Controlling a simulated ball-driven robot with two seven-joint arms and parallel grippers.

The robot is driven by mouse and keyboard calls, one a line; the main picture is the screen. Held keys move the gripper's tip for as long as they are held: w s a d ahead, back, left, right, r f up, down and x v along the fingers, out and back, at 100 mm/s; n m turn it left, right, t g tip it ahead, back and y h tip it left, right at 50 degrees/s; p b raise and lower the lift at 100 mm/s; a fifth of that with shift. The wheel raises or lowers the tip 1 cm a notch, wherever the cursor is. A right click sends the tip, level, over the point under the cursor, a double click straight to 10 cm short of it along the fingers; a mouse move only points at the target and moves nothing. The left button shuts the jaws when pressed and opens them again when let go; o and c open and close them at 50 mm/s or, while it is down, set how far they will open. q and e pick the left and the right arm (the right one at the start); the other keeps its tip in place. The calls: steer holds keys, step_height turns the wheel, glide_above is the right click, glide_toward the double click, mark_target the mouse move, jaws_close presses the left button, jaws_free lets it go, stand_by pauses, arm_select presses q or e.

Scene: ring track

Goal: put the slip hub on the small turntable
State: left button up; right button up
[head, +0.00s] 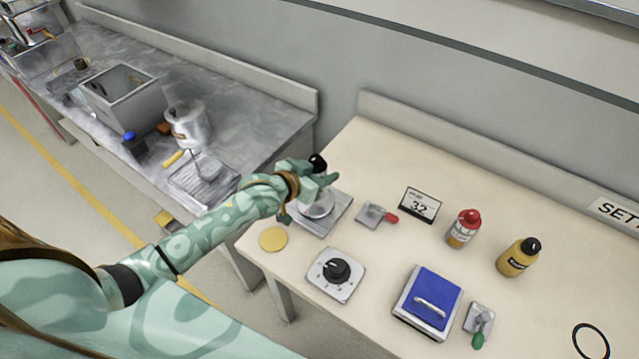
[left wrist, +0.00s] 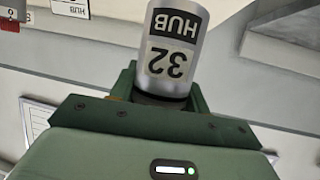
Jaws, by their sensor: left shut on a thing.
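My left gripper (head: 319,176) is shut on the slip hub, whose dark end (head: 317,162) shows between the fingers in the head view. In the left wrist view the slip hub (left wrist: 172,48) is a silver cylinder marked HUB and 32, upside down in the picture, between the green fingers (left wrist: 165,92). What looks like the small turntable (head: 320,207), a round silver plate on a square grey base, lies just below the gripper and is partly hidden by it. I cannot tell whether the hub touches it. My right gripper is not in view.
A card reading 32 (head: 420,205), a red-handled clamp (head: 374,214), a dial box (head: 335,274) and a yellow disc (head: 273,239) lie near.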

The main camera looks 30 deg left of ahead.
arm_select(q)
steer(key=shift+w+a+f, duration=0.2)
steer(key=shift+w+f, duration=0.1)
steer(key=shift+f, duration=0.2)
steer(key=f, duration=0.1)
steer(key=f+b, duration=0.2)
steer(key=shift+w+a+f, duration=0.15)
steer(key=shift+a+f, duration=0.1)
steer(key=shift+f, duration=0.1)
steer(key=shift+r, duration=0.1)
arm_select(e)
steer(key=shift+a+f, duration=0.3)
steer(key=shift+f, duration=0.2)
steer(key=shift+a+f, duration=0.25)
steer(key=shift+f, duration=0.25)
arm_select(q)
steer(key=o, duration=1.1)
steer(key=shift+d, duration=0.1)
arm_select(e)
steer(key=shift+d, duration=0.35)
